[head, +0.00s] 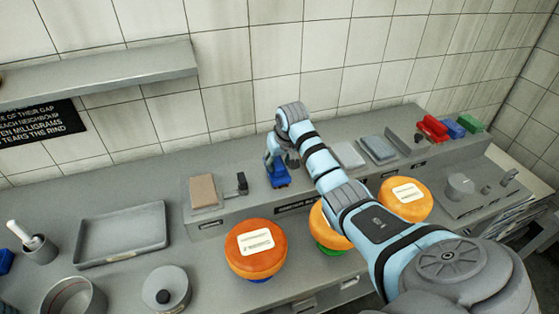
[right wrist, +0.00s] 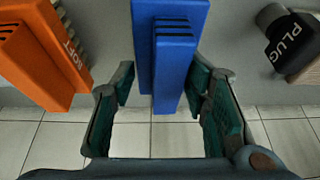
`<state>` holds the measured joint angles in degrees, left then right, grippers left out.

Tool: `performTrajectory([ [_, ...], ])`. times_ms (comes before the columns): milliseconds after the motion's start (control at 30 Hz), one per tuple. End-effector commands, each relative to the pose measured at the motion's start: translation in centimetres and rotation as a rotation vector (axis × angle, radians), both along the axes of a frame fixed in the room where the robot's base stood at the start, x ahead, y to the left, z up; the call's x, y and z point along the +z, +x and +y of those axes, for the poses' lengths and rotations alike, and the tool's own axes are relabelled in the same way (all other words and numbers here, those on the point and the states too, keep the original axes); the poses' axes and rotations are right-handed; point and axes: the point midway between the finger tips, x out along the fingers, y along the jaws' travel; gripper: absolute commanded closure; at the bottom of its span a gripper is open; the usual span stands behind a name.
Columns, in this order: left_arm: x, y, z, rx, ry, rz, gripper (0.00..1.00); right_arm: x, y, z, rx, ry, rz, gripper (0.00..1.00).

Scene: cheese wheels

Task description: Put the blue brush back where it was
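The blue brush (head: 279,179) stands on the raised grey ledge in the head view, under my right gripper (head: 279,155). In the right wrist view the blue brush (right wrist: 175,55) lies between the spread fingers of my right gripper (right wrist: 168,85). A gap shows on the left side of the brush; the right finger is close to it, and I cannot tell whether they touch. An orange brush (right wrist: 40,50) with a label ending in "OFT" is left of it in the wrist view. My left gripper is not in view.
A black plug (right wrist: 290,38) is beside the brush. Three orange cheese wheels (head: 256,247) stand in front of the ledge (head: 228,217), one partly behind my right arm. A grey tray (head: 122,234) and pots are at left.

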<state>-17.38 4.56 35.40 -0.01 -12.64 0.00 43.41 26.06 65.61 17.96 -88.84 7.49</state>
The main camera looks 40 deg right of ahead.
Motion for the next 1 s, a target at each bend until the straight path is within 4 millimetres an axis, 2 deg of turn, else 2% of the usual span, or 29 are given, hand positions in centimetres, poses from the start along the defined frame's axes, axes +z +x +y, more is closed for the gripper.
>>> performTrajectory([
  [200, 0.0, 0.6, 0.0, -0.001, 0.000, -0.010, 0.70, 0.0, 0.0, 0.0, 0.000, 0.000, 0.001, 0.59],
  [333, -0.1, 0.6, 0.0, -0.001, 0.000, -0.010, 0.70, 1.0, -0.2, 0.0, 0.000, -0.001, -0.002, 0.59],
  [467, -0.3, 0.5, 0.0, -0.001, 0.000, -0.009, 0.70, 3.3, -1.0, 0.3, 0.001, -0.002, -0.005, 0.59],
  [700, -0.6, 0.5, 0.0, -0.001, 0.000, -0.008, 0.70, 9.0, -3.2, 0.9, 0.000, -0.002, -0.005, 0.59],
  [800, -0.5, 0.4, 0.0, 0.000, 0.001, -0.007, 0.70, 10.7, -3.9, 1.2, 0.001, -0.001, -0.003, 0.59],
  [1000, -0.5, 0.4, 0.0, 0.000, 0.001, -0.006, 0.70, 11.7, -4.4, 1.3, 0.000, 0.000, 0.001, 0.59],
])
